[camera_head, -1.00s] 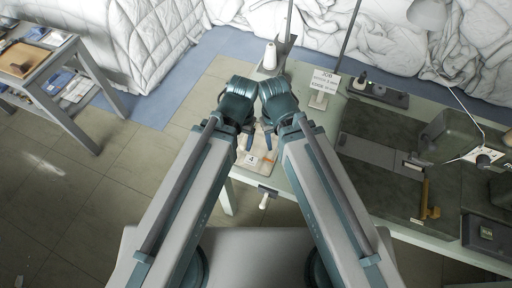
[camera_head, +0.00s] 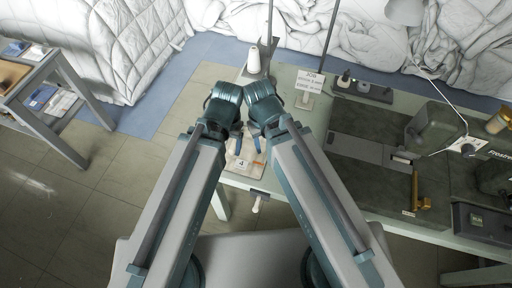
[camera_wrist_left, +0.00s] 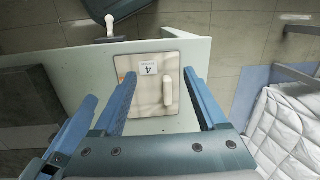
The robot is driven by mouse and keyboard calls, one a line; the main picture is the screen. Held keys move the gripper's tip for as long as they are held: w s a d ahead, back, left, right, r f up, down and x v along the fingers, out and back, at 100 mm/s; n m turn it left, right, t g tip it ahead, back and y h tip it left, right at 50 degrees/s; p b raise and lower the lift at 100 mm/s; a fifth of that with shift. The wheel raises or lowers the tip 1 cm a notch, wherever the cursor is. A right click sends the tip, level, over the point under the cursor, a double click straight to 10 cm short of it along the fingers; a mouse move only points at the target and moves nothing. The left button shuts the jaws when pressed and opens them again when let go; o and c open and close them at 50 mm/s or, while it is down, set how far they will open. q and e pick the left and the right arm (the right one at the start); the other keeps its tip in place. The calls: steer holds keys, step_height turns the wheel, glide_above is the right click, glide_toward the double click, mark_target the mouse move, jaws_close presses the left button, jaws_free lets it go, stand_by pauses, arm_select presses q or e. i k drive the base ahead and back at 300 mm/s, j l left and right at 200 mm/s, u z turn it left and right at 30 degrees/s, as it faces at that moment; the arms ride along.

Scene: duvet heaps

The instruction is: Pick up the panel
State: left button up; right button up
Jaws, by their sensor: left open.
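The panel (camera_head: 243,168) is a pale beige board with a white label marked 4. It lies flat at the near left end of the green-grey table. In the left wrist view the panel (camera_wrist_left: 142,92) shows a pale raised handle (camera_wrist_left: 167,88) on its face. My left gripper (camera_head: 236,136) is open and empty above the panel; in the wrist view its blue fingers (camera_wrist_left: 160,77) frame the panel, apart from it. My right gripper (camera_head: 257,137) hangs close beside the left one, and its jaw opening is unclear. The arms partly hide the panel in the head view.
The table (camera_head: 305,118) carries a thread spool (camera_head: 253,62), a sign (camera_head: 310,82), a dark mat and a grey machine (camera_head: 434,127) to the right. White duvets (camera_head: 130,45) heap behind. A side table (camera_head: 50,105) stands left, with open tiled floor between.

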mark_target(251, 164)
steer(key=z, duration=2.05)
steer(key=u, duration=2.05)
steer(key=k+l, duration=0.8)
steer(key=k+j+z, duration=0.05)
